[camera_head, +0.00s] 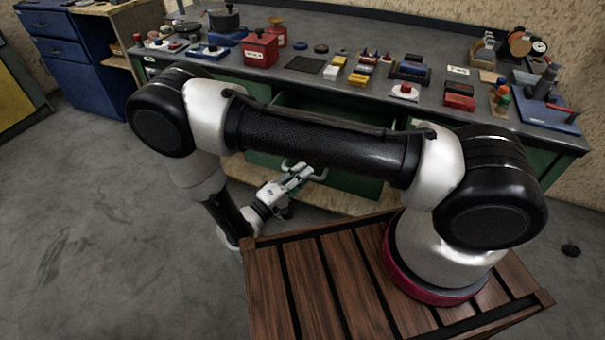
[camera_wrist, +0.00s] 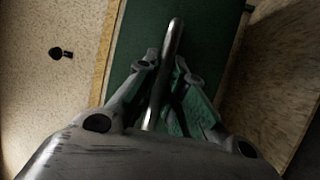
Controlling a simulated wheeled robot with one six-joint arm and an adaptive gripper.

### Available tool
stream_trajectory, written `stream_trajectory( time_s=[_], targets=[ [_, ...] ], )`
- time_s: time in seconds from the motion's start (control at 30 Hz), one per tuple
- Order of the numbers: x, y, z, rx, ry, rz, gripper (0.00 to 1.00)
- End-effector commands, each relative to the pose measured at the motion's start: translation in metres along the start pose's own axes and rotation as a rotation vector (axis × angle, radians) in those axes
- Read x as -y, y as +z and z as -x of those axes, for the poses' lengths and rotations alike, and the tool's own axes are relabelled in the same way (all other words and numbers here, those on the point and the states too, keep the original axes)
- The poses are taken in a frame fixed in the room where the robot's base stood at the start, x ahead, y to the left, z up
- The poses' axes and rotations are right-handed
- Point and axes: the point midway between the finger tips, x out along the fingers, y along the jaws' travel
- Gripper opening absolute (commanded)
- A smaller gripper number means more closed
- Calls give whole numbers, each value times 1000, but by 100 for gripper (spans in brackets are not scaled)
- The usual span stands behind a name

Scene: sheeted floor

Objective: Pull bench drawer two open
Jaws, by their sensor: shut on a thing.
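The green bench drawer (camera_head: 345,183) is at the bench front, partly behind my arm in the head view. A strip of its green inside (camera_head: 290,98) shows above my arm, so it stands pulled out; how far is hard to tell. Its metal bar handle (camera_head: 319,175) is on the green front. In the wrist view the handle (camera_wrist: 170,55) runs up between the fingers, against the green drawer front (camera_wrist: 205,30). My gripper (camera_head: 304,172) is shut on the handle; it also shows in the wrist view (camera_wrist: 165,72).
The bench top (camera_head: 310,88) carries several tools and boxes, including a red box (camera_head: 260,49). A wooden lower shelf (camera_head: 240,172) runs below the drawer. A blue cabinet (camera_head: 60,45) stands at the back left. The grey floor (camera_head: 110,220) at left is clear.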

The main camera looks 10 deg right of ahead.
Motion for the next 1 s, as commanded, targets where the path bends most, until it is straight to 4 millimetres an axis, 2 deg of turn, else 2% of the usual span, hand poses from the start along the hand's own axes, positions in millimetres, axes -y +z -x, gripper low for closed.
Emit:
stream_trajectory(
  time_s=[0.17, 0.2, 0.3, 0.67, 0.77, 1.0],
  targets=[
    [1, 0, 0, -1, -2, -1, 0],
    [1, 0, 0, -1, -2, -1, 17],
    [1, 0, 0, 0, -2, -1, 34],
    [0, 0, 4, -2, -1, -1, 34],
    [0, -1, 15, -3, -1, -3, 34],
    [1, 0, 68, -5, -2, -3, 34]
  ],
)
